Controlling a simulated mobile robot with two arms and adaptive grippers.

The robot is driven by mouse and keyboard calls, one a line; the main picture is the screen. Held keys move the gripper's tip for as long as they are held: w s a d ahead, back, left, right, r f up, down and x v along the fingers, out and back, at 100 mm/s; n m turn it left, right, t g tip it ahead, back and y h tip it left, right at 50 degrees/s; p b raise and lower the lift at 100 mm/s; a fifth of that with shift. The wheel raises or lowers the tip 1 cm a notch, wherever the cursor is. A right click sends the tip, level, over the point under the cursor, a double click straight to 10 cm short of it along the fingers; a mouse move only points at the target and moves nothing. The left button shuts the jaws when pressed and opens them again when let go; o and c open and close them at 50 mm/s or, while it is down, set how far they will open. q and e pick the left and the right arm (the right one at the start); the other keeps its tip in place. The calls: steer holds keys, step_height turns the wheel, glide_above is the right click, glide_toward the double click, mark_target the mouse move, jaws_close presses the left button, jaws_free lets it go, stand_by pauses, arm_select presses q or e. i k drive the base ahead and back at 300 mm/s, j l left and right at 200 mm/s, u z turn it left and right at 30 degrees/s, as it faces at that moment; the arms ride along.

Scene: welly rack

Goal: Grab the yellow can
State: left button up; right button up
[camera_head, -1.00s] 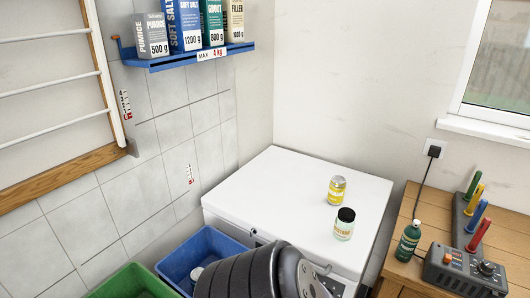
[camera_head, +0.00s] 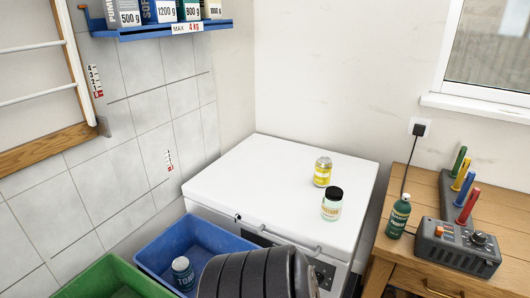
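The yellow can (camera_head: 322,172) stands upright on the white lid of a chest freezer (camera_head: 262,178), towards its right side. A jar with a black lid and pale contents (camera_head: 332,204) stands just in front of it, close by. A dark, ribbed, rounded part, likely one of my arms, shows at the bottom centre, below and in front of the freezer. No gripper fingers show in the head view.
A blue crate (camera_head: 150,259) with a dark bottle (camera_head: 183,273) and a green crate (camera_head: 95,275) stand at the lower left. A wooden bench (camera_head: 418,190) at the right holds a green bottle (camera_head: 398,216) and a grey device (camera_head: 457,246). A loaded blue shelf (camera_head: 130,33) hangs above.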

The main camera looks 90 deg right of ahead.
mark_target(324, 165)
steer(key=i+j+z, duration=0.15)
steer(key=z, duration=3.2)
steer(key=i+l, duration=0.5)
steer(key=l, duration=0.2)
steer(key=i+l+u, duration=0.15)
steer(key=u, duration=0.25)
steer(key=i+l+u, duration=0.1)
steer(key=l+u, duration=0.45)
steer(key=u, duration=0.3)
steer(key=i, duration=0.05)
